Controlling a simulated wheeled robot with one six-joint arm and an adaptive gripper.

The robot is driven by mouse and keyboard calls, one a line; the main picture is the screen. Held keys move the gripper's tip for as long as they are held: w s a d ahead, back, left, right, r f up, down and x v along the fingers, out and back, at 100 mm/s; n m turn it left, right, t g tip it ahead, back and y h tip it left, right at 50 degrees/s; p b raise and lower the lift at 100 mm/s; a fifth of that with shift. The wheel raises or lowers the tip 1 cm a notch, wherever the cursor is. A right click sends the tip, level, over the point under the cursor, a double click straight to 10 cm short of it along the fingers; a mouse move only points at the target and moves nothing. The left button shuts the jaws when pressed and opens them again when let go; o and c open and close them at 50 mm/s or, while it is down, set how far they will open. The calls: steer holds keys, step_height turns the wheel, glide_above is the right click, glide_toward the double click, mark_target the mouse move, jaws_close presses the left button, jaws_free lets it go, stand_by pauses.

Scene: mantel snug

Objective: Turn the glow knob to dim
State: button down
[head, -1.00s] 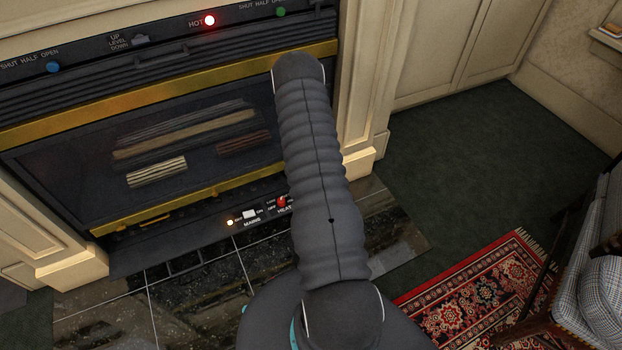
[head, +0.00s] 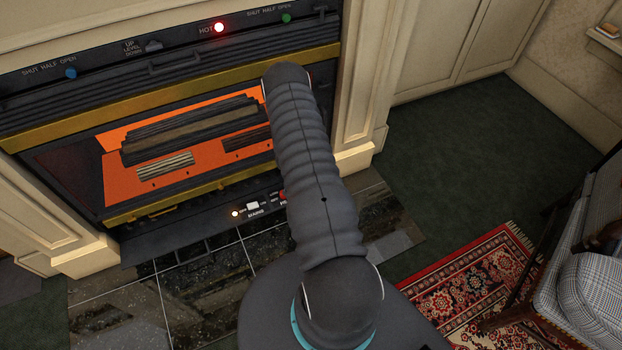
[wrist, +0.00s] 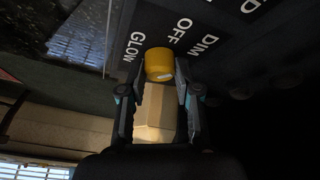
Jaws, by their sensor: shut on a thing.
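The glow knob (wrist: 158,63) is a yellow round knob on a dark panel in the wrist view. White words GLOW, OFF and DIM stand around it, with the cut-off end of another word farther right. My gripper (wrist: 155,77) has a finger on each side of the knob and is shut on it. I cannot make out a pointer mark on the knob. In the head view my arm hides the knob and the gripper. The fire bed (head: 120,180) glows orange behind dark logs.
The lower panel has a white mains switch (head: 252,206) beside a small lit lamp (head: 235,213), and a red heat control (head: 283,196) partly behind my arm. A red lamp (head: 219,27) is lit by HOT. A patterned rug (head: 465,275) and checked chair (head: 590,270) stand at right.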

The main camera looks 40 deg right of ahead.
steer(key=shift+s, duration=0.1)
steer(key=c, duration=0.8)
jaws_free()
steer(key=shift+a+r, duration=0.2)
steer(key=shift+r, duration=0.25)
steer(key=v, duration=1.1)
